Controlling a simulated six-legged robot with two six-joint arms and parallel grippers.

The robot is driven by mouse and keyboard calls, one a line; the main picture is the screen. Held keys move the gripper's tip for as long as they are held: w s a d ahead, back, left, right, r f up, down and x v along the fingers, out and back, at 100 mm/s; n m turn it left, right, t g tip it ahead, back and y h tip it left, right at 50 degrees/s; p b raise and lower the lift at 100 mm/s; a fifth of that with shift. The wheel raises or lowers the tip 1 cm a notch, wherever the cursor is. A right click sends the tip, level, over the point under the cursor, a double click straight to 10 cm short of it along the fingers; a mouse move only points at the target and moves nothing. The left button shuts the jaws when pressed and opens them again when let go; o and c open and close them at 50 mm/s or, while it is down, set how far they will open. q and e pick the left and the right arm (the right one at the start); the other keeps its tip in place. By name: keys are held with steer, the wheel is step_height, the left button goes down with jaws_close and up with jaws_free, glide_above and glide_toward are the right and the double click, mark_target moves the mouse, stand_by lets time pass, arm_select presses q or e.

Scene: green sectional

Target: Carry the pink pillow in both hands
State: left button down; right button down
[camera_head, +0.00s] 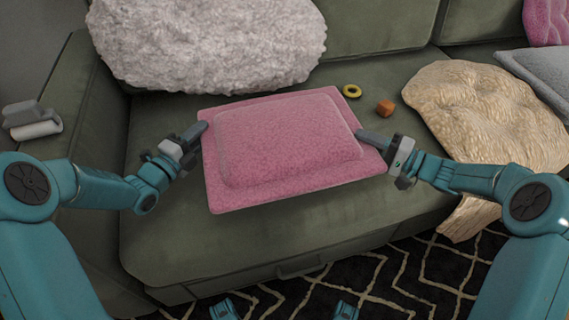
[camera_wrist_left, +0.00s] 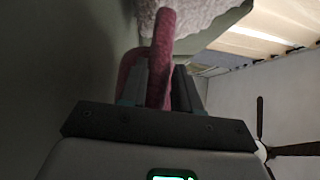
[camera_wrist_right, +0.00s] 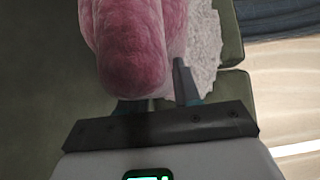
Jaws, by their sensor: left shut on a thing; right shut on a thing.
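The pink pillow (camera_head: 288,140) is flat and roughly square, with a raised middle, over the seat of the green sofa. My left gripper (camera_head: 197,130) is shut on its left edge; in the left wrist view the pillow's thin edge (camera_wrist_left: 160,60) sits between the fingers. My right gripper (camera_head: 368,137) is shut on its right edge; in the right wrist view the pillow (camera_wrist_right: 132,50) fills the space in front of the fingers and hides part of them. I cannot tell whether the pillow rests on the seat or hangs just above it.
A large white fluffy pillow (camera_head: 205,40) leans at the back left. A cream blanket (camera_head: 485,115) covers the right seat. A patterned rug (camera_head: 400,275) lies in front of the sofa.

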arm_select(q)
steer(key=shift+f, duration=0.1)
arm_select(e)
steer(key=shift+f, duration=0.1)
